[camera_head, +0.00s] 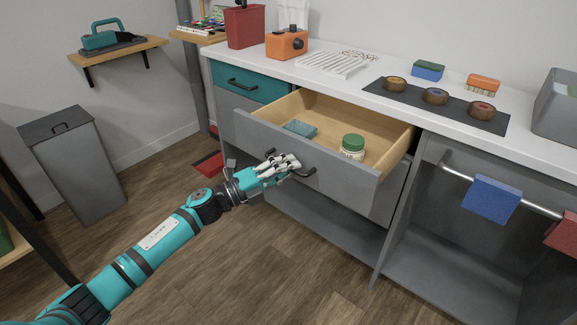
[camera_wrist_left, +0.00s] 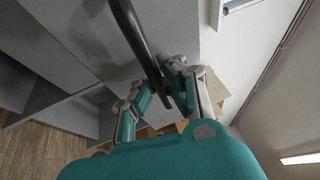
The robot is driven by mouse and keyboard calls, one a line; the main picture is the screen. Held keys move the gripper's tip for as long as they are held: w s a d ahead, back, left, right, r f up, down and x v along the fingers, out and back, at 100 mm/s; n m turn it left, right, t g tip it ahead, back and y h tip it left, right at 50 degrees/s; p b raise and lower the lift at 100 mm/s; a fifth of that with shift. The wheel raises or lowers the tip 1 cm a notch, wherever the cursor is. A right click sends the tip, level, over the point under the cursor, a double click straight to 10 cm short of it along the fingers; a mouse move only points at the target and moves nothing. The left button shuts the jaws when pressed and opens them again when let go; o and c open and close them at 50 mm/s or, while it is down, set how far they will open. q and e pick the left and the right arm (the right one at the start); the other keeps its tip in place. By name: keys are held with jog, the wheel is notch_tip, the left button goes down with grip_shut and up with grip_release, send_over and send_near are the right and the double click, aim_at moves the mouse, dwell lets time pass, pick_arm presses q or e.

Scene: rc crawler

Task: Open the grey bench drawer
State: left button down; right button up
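The grey bench drawer (camera_head: 335,160) stands well pulled out in the head view, its light wood inside showing. A teal block (camera_head: 300,128) and a jar with a green lid (camera_head: 352,147) are in it. Its dark bar handle (camera_head: 309,172) is on the front face, partly covered by my fingers. My left gripper (camera_head: 284,164) is at this handle. In the left wrist view the handle (camera_wrist_left: 142,45) runs between the two fingers of the gripper (camera_wrist_left: 160,88), which look closed on it. My right gripper is in neither view.
A teal drawer (camera_head: 250,82) beside it is shut. The white worktop (camera_head: 345,82) above carries an orange box (camera_head: 287,44), a white rack and a dark mat with round brown pieces. A rail with a blue cloth (camera_head: 491,198) is at right.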

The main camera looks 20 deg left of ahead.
pick_arm(q)
jog(key=shift+f, duration=0.2)
jog(key=c, duration=1.4)
grip_release()
jog(key=shift+r, duration=0.1)
jog(key=v, duration=1.2)
